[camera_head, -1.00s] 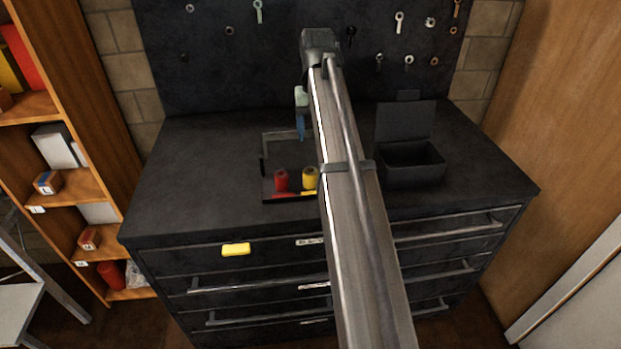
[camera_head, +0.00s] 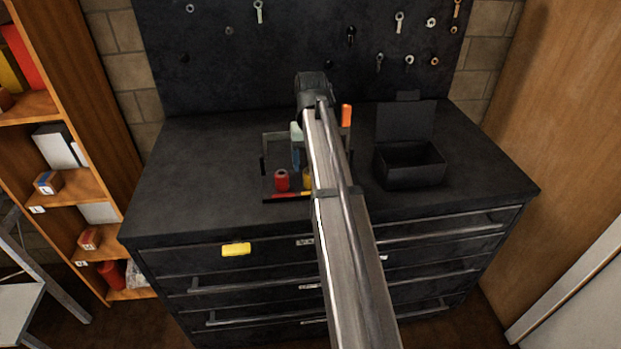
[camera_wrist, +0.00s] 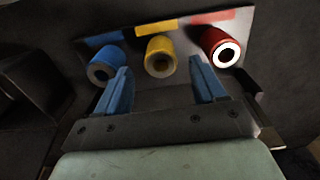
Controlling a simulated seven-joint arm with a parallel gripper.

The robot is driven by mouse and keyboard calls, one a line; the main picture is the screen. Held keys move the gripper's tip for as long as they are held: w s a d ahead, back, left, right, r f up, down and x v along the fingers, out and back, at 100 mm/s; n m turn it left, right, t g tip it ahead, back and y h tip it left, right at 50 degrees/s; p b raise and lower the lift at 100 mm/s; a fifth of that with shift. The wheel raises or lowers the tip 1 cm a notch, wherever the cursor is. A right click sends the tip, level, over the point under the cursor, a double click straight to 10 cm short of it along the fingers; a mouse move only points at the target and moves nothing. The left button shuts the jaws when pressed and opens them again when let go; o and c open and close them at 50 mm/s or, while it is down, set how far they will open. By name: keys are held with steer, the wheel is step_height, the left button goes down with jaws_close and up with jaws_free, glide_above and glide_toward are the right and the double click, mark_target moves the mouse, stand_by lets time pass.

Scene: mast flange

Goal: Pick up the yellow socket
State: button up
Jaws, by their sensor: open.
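The yellow socket (camera_wrist: 160,58) stands on the tray between the blue socket (camera_wrist: 104,64) and the red socket (camera_wrist: 221,47) in the wrist view. In the head view only a sliver of the yellow socket (camera_head: 307,181) shows beside my arm, next to the red socket (camera_head: 281,180); the blue one is hidden there. My gripper (camera_wrist: 162,84) is open, its two blue fingers apart and empty. The yellow socket appears just beyond the fingertips, roughly centred between them. The fingers do not enclose it.
The sockets' tray (camera_head: 264,178) has coloured strips along its edge. An open black box (camera_head: 409,165) stands to its right on the dark bench top. The bench (camera_head: 190,165) is clear on the left. A pegboard with hanging tools (camera_head: 290,40) rises behind.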

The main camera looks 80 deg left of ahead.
steer(key=shift+f, duration=2.25)
steer(key=c, duration=1.1)
